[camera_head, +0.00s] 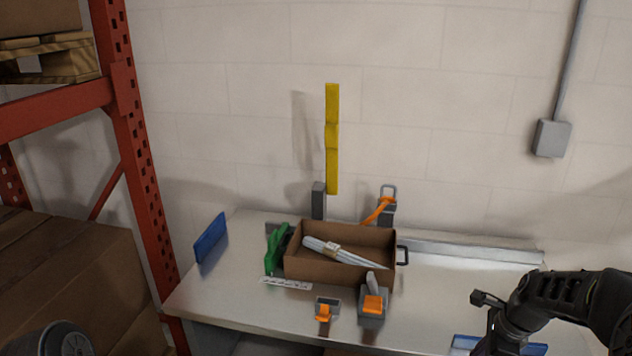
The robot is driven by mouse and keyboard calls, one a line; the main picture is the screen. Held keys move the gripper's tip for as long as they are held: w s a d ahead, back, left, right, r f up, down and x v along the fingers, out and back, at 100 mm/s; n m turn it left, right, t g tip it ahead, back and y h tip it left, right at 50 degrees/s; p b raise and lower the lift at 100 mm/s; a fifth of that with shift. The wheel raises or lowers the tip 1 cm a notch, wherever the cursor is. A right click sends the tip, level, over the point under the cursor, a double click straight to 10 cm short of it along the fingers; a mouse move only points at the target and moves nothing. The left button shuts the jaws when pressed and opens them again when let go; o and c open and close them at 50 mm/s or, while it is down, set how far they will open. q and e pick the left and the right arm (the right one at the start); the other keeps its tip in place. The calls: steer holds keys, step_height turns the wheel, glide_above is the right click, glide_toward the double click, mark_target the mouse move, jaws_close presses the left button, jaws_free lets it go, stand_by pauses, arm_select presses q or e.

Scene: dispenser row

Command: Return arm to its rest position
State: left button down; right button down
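My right arm (560,300) comes in from the right above the table's right end and bends downward. Its wrist (505,338) runs to the bottom edge of the picture, and the fingertips cannot be made out. A dark round part of my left arm (62,341) shows in the bottom left corner. The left gripper is out of the picture. The table (240,300) stands against the wall, and I see no object held by my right arm.
A brown open box (325,271) holds white tube-like items (340,252). Near it are a green dispenser (276,250), orange-and-grey dispensers (372,303) (326,309) and a blue panel (211,238). A red rack (135,170) stands left. The table right of the box is mostly clear.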

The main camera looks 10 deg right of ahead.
steer(key=s+a+f+n+t, duration=0.1)
steer(key=s+a+f+n, duration=0.1)
steer(key=a+f+n, duration=1.6)
steer(key=s+a+f+n+g+y, duration=0.1)
steer(key=s+a+f+n, duration=0.1)
steer(key=s+a+f, duration=0.2)
steer(key=s+a+f+n+g+y, duration=0.1)
steer(key=s+a+f, duration=0.3)
steer(key=s+a, duration=0.7)
steer(key=s+g+y, duration=0.1)
steer(key=s, duration=0.2)
steer(key=shift+a+n, duration=0.15)
steer(key=shift+n, duration=0.25)
steer(key=shift+f, duration=0.1)
